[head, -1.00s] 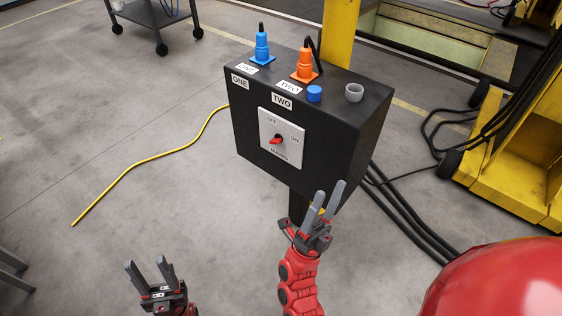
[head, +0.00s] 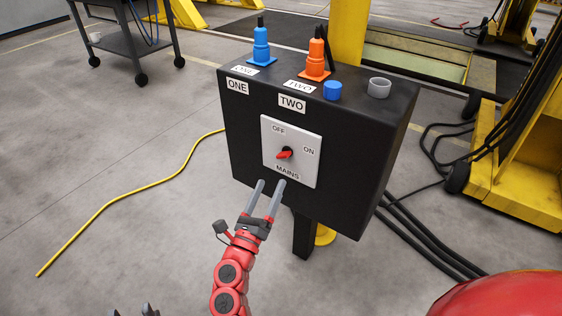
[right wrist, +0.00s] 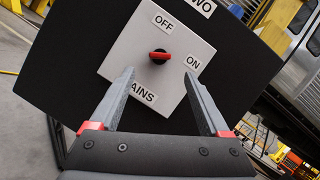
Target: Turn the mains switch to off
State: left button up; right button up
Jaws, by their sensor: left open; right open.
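The mains switch is a red knob (head: 284,153) on a white plate (head: 306,168) marked OFF, ON and MAINS, on the front of a black box (head: 245,140). The knob's handle lies roughly along the line toward ON. My right gripper (head: 270,184) is open and empty, just below and in front of the plate. In the right wrist view the knob (right wrist: 160,56) shows beyond and between the open fingertips (right wrist: 160,76), apart from them. My left gripper (head: 132,311) shows only its fingertips at the bottom edge, open.
A blue plug (head: 261,45) and an orange plug (head: 316,57) stand on top of the box, beside a blue cap (head: 332,90) and a grey ring (head: 379,87). A yellow cable (head: 120,198) lies on the floor at left. Black cables (head: 425,235) run at right.

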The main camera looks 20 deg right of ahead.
aim_at(284, 154)
jog(key=x, duration=0.9)
jog(key=shift+c, duration=0.2)
jog(key=shift+s, duration=0.1)
grip_shut()
